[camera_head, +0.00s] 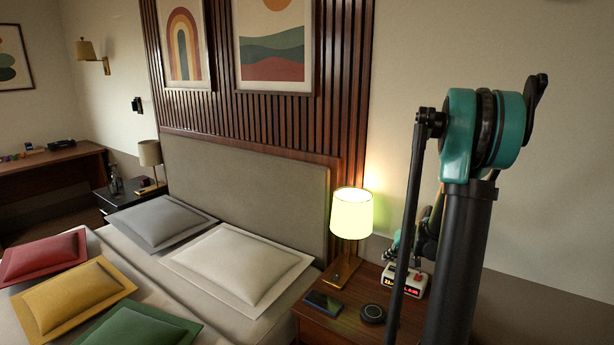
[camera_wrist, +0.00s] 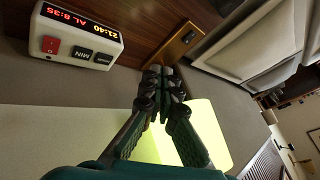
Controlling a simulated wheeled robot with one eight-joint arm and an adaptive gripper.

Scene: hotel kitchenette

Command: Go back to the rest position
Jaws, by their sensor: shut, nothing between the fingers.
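My gripper (camera_wrist: 160,76) is shut and empty in the wrist view, its dark fingertips together in front of the lit lamp and its brown base (camera_wrist: 186,38). The white alarm clock (camera_wrist: 76,36) with a red display and a red switch is at the upper left of that view, apart from the fingers. In the head view the clock (camera_head: 416,284) stands on the nightstand, partly hidden by my arm. Teal parts of my arm's end show just above and left of the clock there, and the fingertips are hard to make out.
The lit lamp (camera_head: 351,214) stands on the wooden nightstand (camera_head: 322,322). A phone (camera_head: 323,303) and a round black device (camera_head: 373,313) lie in front. The bed with a white pillow (camera_head: 243,264) and several others is to the left. The wall is behind.

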